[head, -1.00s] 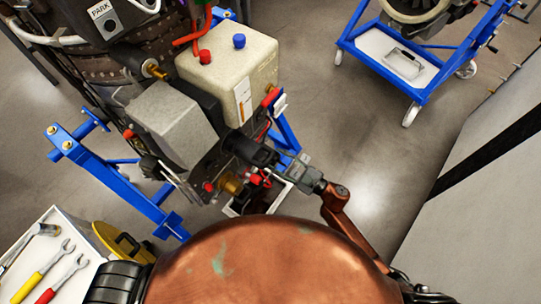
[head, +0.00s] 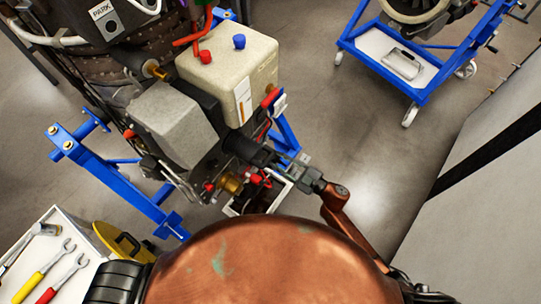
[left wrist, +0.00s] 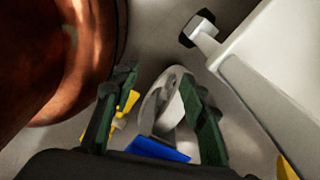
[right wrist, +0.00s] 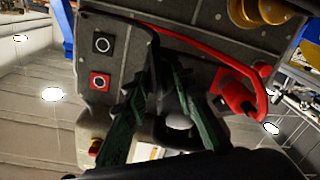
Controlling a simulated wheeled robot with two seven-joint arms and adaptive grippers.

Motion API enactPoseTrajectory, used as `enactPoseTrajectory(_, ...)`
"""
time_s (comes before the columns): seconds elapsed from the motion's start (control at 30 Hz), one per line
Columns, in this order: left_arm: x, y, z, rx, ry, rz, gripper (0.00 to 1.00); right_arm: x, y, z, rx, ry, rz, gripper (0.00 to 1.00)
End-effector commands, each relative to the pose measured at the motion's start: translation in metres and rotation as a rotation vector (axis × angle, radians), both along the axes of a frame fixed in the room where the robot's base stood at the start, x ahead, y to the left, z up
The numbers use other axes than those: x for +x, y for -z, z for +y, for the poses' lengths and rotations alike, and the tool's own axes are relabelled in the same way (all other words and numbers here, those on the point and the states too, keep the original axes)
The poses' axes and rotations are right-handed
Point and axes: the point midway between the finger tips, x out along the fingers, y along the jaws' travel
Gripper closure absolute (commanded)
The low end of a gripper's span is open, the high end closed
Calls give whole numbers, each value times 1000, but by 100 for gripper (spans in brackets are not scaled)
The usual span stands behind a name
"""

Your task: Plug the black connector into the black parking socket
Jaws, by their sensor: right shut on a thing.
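The PARK-labelled grey bracket (head: 107,17) is at the upper left in the head view, with a dark round socket (head: 110,27) below its label. My right gripper (right wrist: 165,62) is shut at the dark panel; the black connector between its fingers is mostly hidden. A black cable (right wrist: 130,22) curves over the panel towards it. A black-framed socket (right wrist: 103,44) and a red-framed socket (right wrist: 100,81) lie left of the fingers. My left gripper (left wrist: 155,92) is open and empty; its fingertips show only in the left wrist view.
A red connector (right wrist: 238,97) with a red cable sits right of my right fingers, below brass fittings (right wrist: 255,12). A beige box (head: 228,62) and grey box (head: 172,118) crowd the blue stand (head: 115,185). Wrenches lie on a white-topped surface (head: 45,222). A second blue stand (head: 425,85) stands apart.

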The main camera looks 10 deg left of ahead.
Motion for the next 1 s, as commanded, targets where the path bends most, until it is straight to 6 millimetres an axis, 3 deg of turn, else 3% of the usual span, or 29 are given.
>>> enactPoseTrajectory(1.0, 2, -3, -1, -1, 0, -4, 60, -6, 0, -10, 0, 0, 0, 100)
